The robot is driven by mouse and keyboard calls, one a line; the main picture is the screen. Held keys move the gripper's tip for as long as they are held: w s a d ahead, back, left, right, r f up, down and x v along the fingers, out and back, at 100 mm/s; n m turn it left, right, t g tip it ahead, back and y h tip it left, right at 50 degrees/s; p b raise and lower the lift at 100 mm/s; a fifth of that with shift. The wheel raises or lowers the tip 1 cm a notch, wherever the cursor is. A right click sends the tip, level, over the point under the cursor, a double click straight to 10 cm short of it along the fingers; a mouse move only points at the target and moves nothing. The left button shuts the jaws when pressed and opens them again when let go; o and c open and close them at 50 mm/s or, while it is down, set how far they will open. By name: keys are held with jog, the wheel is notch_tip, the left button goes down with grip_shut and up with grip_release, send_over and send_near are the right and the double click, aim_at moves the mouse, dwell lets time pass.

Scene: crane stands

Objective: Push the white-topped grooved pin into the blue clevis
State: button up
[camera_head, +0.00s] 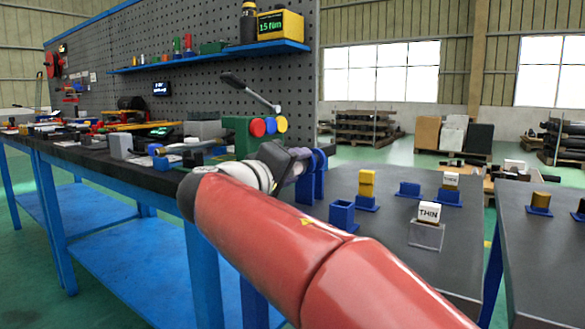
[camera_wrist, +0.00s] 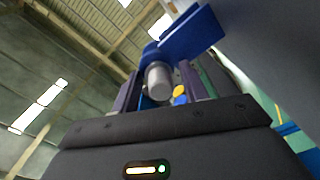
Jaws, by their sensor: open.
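The blue clevis (camera_head: 319,176) stands at the left edge of the right-hand table, just beyond my gripper (camera_head: 291,163). In the wrist view the blue clevis (camera_wrist: 192,38) fills the space beyond the fingers. A light grey cylinder (camera_wrist: 158,84), seemingly the pin, points its end at the wrist camera from the clevis. It lies between the fingers of my gripper (camera_wrist: 163,78), which are open with a gap visible on its right. How deep the pin sits and its grooves cannot be made out. My arm hides much of this area in the head view.
On the dark table (camera_head: 385,240) stand a yellow block on a blue base (camera_head: 367,188), an empty blue socket (camera_head: 342,216), and a white THIN block (camera_head: 429,212) on a clear stand. A green box with coloured buttons (camera_head: 240,135) is behind my wrist. A cluttered bench (camera_head: 75,160) runs left.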

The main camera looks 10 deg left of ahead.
jog(key=shift+d+r, duration=0.35)
jog(key=shift+r, duration=0.05)
jog(key=shift+s+a+f+b, duration=0.1)
jog(key=shift+s+b, duration=0.2)
jog(key=shift+s, duration=0.1)
jog(key=shift+b+v, duration=0.45)
jog(key=shift+v, duration=1.3)
jog(key=shift+s+a+f, duration=0.1)
jog(key=shift+s+a, duration=0.1)
jog(key=shift+a, duration=0.1)
